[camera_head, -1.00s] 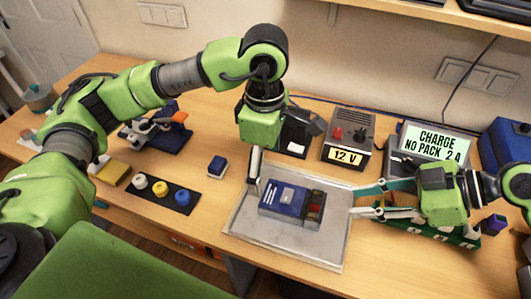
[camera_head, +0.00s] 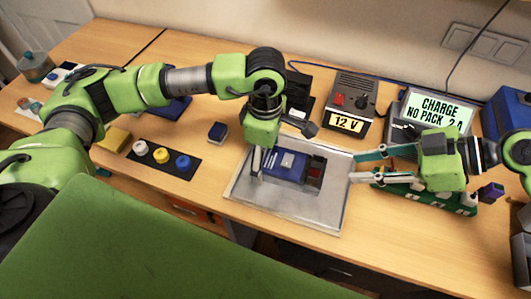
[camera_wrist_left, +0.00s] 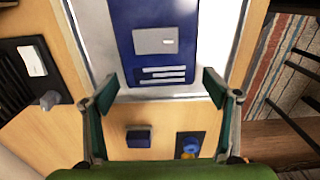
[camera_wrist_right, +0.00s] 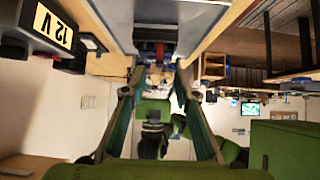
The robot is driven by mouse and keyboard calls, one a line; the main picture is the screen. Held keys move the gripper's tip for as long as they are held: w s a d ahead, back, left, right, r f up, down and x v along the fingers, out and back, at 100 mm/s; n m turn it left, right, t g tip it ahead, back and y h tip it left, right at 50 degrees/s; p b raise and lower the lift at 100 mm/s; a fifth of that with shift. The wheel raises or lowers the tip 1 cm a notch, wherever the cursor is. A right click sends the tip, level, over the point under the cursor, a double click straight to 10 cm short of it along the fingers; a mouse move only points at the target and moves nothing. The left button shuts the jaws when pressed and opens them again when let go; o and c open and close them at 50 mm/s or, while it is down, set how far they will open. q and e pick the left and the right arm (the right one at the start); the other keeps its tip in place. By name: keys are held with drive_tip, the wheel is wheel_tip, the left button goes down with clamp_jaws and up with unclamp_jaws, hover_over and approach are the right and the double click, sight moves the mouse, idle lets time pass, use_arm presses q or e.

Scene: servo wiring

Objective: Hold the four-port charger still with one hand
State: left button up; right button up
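A display reading "CHARGE NO PACK 2 A" (camera_head: 434,110) stands at the back right. A green unit with several white parts (camera_head: 462,204) lies in front of it, partly hidden behind my right gripper; I cannot tell which is the four-port charger. A dark blue device (camera_head: 288,168) with a red and black right end lies on the grey tray. My left gripper (camera_head: 262,170) is at its left end, open; in the left wrist view (camera_wrist_left: 160,88) the fingers stand apart, one towards each side of it. My right gripper (camera_head: 353,167) is open and empty, right of the device.
The grey tray (camera_head: 310,210) fills the middle front. A 12 V supply (camera_head: 348,103) stands behind it. A black mat (camera_head: 175,170) with white, yellow and blue pieces and a small blue block (camera_head: 217,131) lie left.

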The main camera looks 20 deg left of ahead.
use_arm(q)
drive_tip(key=c, duration=1.2)
use_arm(e)
drive_tip(key=shift+c, duration=1.4)
drive_tip(key=shift+a, duration=0.1)
drive_tip(key=h, duration=0.6)
approach(321, 166)
drive_tip(key=x, duration=1)
drive_tip(key=shift+a+f, duration=0.1)
drive_tip(key=shift+f, duration=0.2)
drive_tip(key=shift+c, duration=0.4)
clamp_jaws()
